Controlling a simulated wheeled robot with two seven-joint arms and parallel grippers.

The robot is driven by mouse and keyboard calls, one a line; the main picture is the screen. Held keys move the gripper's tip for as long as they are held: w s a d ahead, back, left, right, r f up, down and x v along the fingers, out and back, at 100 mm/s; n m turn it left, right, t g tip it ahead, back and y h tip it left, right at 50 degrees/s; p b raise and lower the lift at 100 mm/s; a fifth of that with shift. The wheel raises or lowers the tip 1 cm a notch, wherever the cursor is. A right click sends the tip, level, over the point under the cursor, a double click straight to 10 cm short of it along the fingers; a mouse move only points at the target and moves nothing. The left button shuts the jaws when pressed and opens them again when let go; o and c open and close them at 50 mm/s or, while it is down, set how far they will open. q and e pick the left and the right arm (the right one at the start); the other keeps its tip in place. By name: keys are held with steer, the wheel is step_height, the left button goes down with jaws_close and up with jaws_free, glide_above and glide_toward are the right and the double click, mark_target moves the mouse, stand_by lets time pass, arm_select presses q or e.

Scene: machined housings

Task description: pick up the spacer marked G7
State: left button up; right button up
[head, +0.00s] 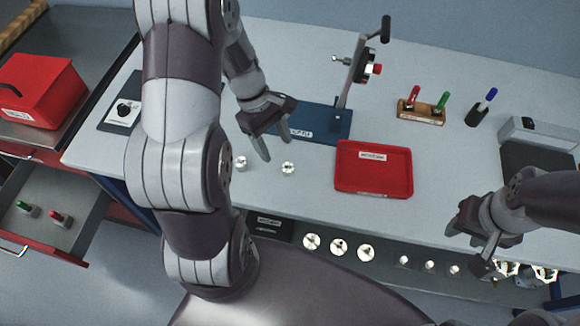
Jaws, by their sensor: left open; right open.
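Two small, pale metal cylindrical parts stand on the grey bench: a left one (242,163) and a right one (288,168). They may be spacers, but their markings are too small to read, so I cannot tell which is G7. My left gripper (275,154) is open and points down just above and behind these two parts, with its fingertips near the right one. No part shows between its fingers. My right gripper (486,262) is open at the lower right, by the bench's front edge, far from both parts.
A red tray (374,188) lies right of the parts. A blue-based press (318,124) stands behind. A wooden marker holder (421,112) is further back. Several metal parts, including a round disc (338,247), lie below the front edge. An open drawer (58,212) is at left.

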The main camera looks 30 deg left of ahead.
mark_target(287, 167)
arm_select(q)
steer(key=x, duration=0.7)
steer(key=shift+w+d+f, duration=0.1)
steer(key=shift+w+d, duration=0.15)
steer(key=shift+d, duration=0.1)
steer(key=c, duration=1.1)
